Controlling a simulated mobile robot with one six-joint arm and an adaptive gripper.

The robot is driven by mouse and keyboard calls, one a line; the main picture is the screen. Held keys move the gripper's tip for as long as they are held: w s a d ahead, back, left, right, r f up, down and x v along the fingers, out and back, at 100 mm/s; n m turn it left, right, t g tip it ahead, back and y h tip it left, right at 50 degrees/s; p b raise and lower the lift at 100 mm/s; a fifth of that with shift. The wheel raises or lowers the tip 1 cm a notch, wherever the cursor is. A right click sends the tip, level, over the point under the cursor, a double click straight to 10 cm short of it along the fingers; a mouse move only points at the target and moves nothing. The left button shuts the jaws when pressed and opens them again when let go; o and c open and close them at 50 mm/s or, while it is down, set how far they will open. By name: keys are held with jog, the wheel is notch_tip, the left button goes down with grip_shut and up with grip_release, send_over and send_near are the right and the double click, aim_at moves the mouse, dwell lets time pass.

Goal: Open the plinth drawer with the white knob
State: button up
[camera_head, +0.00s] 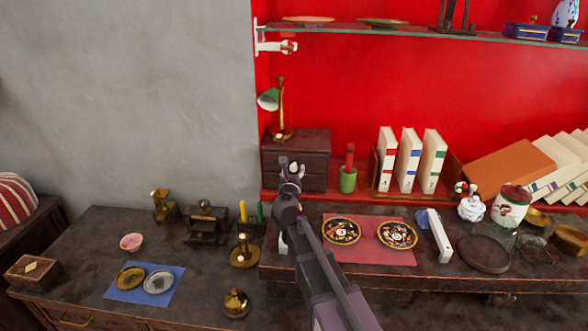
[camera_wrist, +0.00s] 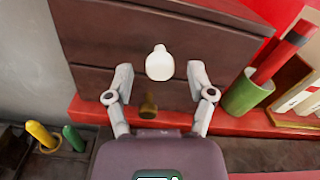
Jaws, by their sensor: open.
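The plinth (camera_head: 310,143) is a small dark brown chest at the back, with two drawers one above the other; it also fills the upper middle of the wrist view (camera_wrist: 90,45). The white knob (camera_wrist: 159,64) is on the upper drawer front, which looks shut. A brass knob (camera_wrist: 148,107) is on the lower drawer. My gripper (camera_head: 291,166) is in front of the plinth. In the wrist view my gripper (camera_wrist: 160,72) is open, with one finger on each side of the white knob. I cannot tell whether the fingers touch it.
A green desk lamp (camera_head: 270,99) stands on the plinth. A green cup (camera_head: 347,181) with a red stick stands close to its right. Yellow (camera_head: 243,211) and green candles are at lower left.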

jog(key=shift+w, duration=0.9)
jog(key=shift+c, duration=0.2)
grip_shut()
